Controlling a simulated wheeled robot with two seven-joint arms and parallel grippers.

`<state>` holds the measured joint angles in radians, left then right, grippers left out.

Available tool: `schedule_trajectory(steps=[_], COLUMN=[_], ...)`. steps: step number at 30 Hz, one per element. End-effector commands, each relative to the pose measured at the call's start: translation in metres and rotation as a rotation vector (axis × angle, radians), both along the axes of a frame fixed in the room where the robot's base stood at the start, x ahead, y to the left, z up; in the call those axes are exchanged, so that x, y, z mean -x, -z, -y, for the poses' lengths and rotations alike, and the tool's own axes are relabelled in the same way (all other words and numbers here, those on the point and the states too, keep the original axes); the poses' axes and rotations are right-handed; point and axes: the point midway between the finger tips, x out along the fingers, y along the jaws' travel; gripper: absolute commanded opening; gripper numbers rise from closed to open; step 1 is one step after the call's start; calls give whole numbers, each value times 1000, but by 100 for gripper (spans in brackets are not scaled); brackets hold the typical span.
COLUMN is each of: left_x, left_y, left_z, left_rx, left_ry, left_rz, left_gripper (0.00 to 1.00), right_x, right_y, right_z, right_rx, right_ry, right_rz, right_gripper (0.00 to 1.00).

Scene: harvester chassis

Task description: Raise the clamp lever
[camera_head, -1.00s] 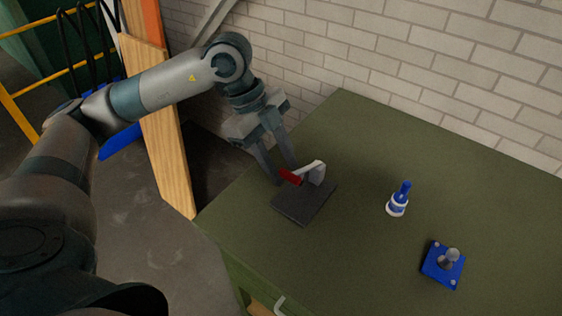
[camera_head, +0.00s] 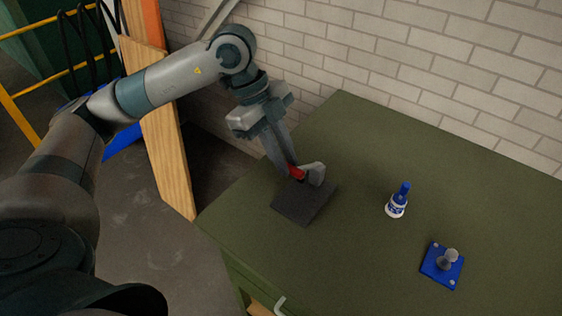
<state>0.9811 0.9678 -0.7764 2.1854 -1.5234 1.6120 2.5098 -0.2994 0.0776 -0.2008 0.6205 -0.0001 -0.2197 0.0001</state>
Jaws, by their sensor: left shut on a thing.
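The clamp stands on a dark square plate (camera_head: 300,208) near the left end of the green table. Its grey body (camera_head: 316,172) is on the plate's far side. The red clamp lever (camera_head: 297,174) points left from the body and is partly hidden by the fingers. My left gripper (camera_head: 289,168) reaches down from above left, with its fingers shut on the red lever. My right gripper is not in view.
A blue and white bottle (camera_head: 397,201) stands on the green table (camera_head: 350,255) right of the clamp. A blue plate with a metal knob (camera_head: 443,264) lies nearer the front right. A brick wall (camera_head: 400,60) rises behind. The table between them is clear.

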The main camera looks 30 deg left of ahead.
Motion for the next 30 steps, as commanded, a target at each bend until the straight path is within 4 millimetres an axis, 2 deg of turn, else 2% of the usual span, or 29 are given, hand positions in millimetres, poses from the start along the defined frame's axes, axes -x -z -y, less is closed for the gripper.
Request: schedule_trajectory(steps=[6, 14, 21, 30], left_x=[-24, -58, -86, -105], left_y=[-19, -35, -40, -42], left_z=[4, 8, 12, 14], left_rx=[3, 1, 0, -1], left_ry=[-4, -5, -5, -5], left_rz=[8, 5, 1, 4], left_gripper=[0, 0, 0, 0], right_x=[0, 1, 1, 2], right_y=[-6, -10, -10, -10], right_z=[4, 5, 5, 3], right_rx=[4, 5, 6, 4], right_ry=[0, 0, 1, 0], right_rz=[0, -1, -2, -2], right_gripper=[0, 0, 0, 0])
